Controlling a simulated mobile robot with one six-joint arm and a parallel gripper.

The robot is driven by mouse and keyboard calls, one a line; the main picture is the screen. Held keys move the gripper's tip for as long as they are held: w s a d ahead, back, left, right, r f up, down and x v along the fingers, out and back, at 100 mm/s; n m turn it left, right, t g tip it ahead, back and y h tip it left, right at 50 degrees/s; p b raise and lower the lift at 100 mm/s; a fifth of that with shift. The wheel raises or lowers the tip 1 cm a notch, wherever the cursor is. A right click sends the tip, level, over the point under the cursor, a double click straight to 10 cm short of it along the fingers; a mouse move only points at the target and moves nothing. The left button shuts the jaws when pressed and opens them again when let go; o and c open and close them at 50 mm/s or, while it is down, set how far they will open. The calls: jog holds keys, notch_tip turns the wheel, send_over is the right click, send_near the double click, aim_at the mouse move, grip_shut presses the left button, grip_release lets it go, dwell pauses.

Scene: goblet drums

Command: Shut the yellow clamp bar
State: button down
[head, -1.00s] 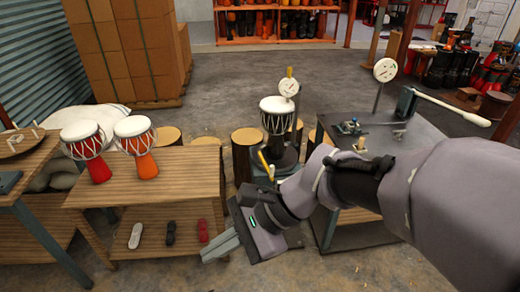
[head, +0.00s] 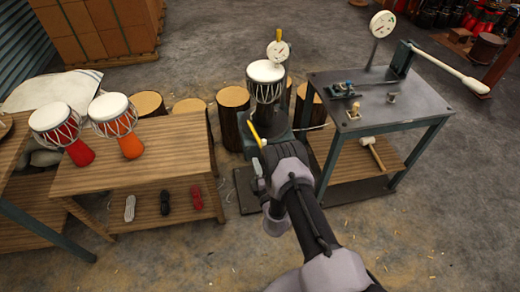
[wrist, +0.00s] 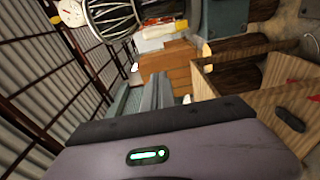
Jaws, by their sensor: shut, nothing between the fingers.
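A yellow bar (head: 254,134) stands tilted at the front left of a dark stand (head: 268,115), which holds a black goblet drum with a white head (head: 265,72). I take it for the clamp bar. Its lower end is hidden behind my arm. My gripper (head: 257,177) is just below and in front of the bar, largely hidden by my wrist in the head view. In the wrist view the grey fingers (wrist: 147,97) are together and empty. The roped drum (wrist: 112,15) shows at the top there. Contact with the bar cannot be seen.
A wooden bench (head: 150,160) at left carries two drums, with coloured rope bundles on its lower shelf. A dark metal table (head: 400,105) with a long-handled lever (head: 450,72) stands close on the right. Log stumps (head: 233,100) stand behind. The floor in front is open.

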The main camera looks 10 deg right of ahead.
jog(key=w+d+b, duration=0.2)
jog(key=w+d, duration=0.1)
jog(key=w, duration=0.4)
jog(key=shift+w+d+b, duration=0.1)
jog(key=shift+d+b, duration=0.05)
jog(key=shift+b, duration=0.15)
